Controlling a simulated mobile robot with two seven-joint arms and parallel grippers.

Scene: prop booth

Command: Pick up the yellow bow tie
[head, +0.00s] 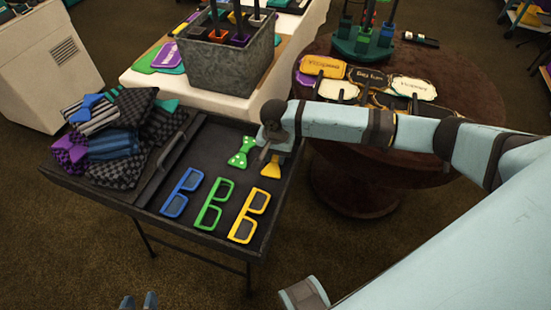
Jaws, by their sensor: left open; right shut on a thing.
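The yellow bow tie (271,170) is at the right side of the black tray table (188,236), partly hidden by my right gripper. My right gripper (268,155) comes in from the right and is shut on the bow tie's upper part. I cannot tell whether the bow tie touches the tray.
A green bow tie (239,158) lies just left of the yellow one. Blue (181,192), green (213,204) and yellow glasses (249,216) lie nearer. Folded cloths (110,140) pile at left. A grey metal bin (228,55) stands behind; a round brown table (450,95) with signs is at right.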

